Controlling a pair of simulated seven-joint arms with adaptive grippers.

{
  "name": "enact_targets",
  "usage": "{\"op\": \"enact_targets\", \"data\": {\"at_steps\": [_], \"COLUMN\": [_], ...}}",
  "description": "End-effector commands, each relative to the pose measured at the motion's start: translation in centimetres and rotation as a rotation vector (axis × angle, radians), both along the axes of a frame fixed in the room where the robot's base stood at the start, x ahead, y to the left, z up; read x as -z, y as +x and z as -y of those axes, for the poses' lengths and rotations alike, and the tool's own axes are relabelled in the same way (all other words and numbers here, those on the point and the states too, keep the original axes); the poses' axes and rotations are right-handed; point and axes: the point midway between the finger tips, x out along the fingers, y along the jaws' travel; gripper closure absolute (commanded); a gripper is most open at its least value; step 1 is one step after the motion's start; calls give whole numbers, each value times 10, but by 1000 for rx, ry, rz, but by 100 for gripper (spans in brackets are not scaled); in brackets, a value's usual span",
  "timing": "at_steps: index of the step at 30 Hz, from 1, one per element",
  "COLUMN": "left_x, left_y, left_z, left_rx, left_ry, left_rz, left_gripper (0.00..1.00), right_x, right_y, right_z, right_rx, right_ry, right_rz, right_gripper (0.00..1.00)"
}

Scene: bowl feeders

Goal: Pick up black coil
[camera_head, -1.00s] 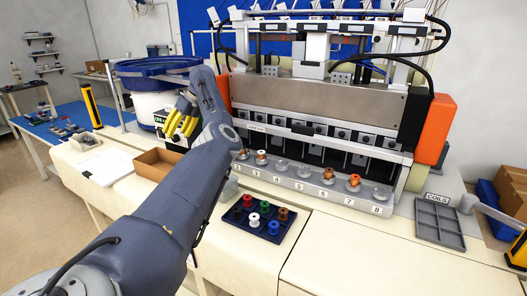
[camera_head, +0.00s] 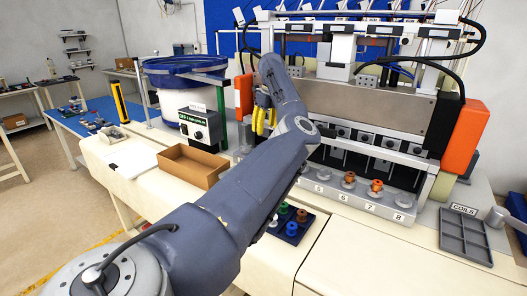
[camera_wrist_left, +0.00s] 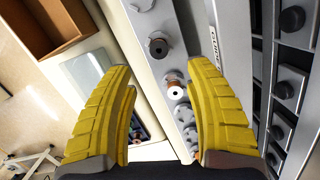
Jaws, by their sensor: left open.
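In the left wrist view, a spool with a dark, black-looking winding (camera_wrist_left: 158,47) stands on the machine's light grey ledge. A copper spool with a white top (camera_wrist_left: 175,91) stands beside it. My left gripper (camera_wrist_left: 162,72) is open above them, its yellow fingers on either side of the ledge with nothing between them. In the head view the left gripper (camera_head: 262,115) is in front of the machine's left end, and my left arm hides the ledge's left part and the dark spool. The right gripper is not in view.
Copper coils (camera_head: 376,187) stand on the ledge's right part. A dark tray of coloured spools (camera_head: 291,228) is partly behind my arm. An open cardboard box (camera_head: 192,165) and a bowl feeder (camera_head: 185,75) are left. A grey compartment tray (camera_head: 466,236) lies right.

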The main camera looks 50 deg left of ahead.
Motion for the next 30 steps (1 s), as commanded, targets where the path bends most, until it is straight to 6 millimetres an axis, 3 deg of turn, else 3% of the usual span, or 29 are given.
{"op": "enact_targets", "data": {"at_steps": [6,17,30], "left_x": [31,50,94], "left_y": [-1,-1,-2], "left_z": [-6,-8,-15], "left_rx": [-1,0,0], "left_ry": [1,1,2], "left_rz": [-3,-2,-1], "left_gripper": [46,46,46], "right_x": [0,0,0], "right_y": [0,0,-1], "right_z": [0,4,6], "right_rx": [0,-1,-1], "right_ry": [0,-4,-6], "right_rz": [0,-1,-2], "right_gripper": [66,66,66]}}
